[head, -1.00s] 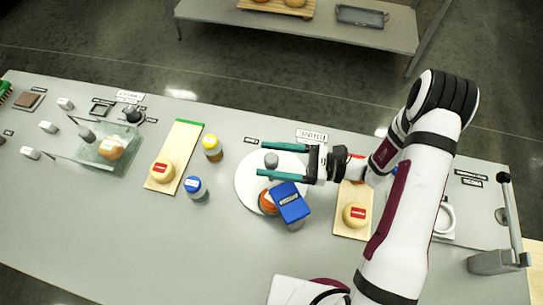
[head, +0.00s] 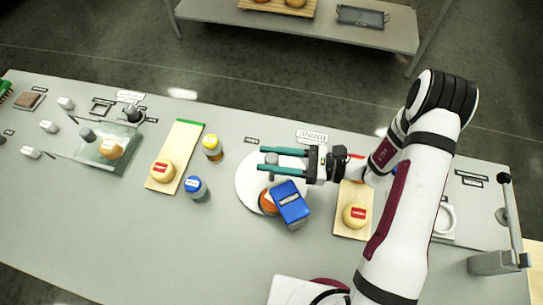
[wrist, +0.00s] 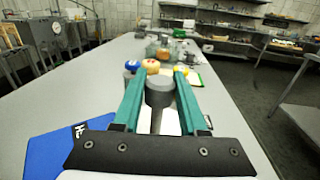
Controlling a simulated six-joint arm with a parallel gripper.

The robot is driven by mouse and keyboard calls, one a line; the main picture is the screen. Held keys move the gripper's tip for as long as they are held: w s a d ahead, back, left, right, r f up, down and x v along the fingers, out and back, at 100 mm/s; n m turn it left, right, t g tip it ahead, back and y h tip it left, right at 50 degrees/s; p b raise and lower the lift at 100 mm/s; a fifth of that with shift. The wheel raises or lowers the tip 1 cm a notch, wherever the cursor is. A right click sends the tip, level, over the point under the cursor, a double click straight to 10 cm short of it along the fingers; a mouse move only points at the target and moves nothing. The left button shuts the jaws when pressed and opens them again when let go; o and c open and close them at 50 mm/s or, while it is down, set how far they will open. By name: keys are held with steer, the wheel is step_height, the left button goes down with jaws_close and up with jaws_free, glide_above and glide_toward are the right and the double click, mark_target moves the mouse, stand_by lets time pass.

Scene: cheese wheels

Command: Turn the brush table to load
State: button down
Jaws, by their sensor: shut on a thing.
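The brush table is a white round disc (head: 248,190) in the middle of the bench, with a grey upright knob (head: 271,159) near its far side. My gripper (head: 262,159) reaches in from the right with its two green fingers on either side of the knob, shut on it. In the wrist view the knob (wrist: 160,92) stands between the fingers. A blue block (head: 290,203) covers part of an orange-red cheese wheel (head: 266,203) at the near side of the disc.
A wooden board (head: 184,145) with a yellow cheese wheel (head: 162,171) lies left, beside a yellow-capped jar (head: 212,149) and a blue-capped jar (head: 195,188). Another board (head: 345,228) with a cheese wheel (head: 355,215) lies right, under my arm.

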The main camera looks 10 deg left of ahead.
stand_by(0.9)
steer(key=m+t, duration=0.3)
steer(key=t, duration=0.2)
steer(key=shift+c, duration=2.2)
jaws_free()
steer(key=s+d, duration=0.2)
steer(key=d, duration=1.3)
steer(key=shift+s+d, duration=0.3)
steer(key=shift+s, duration=0.05)
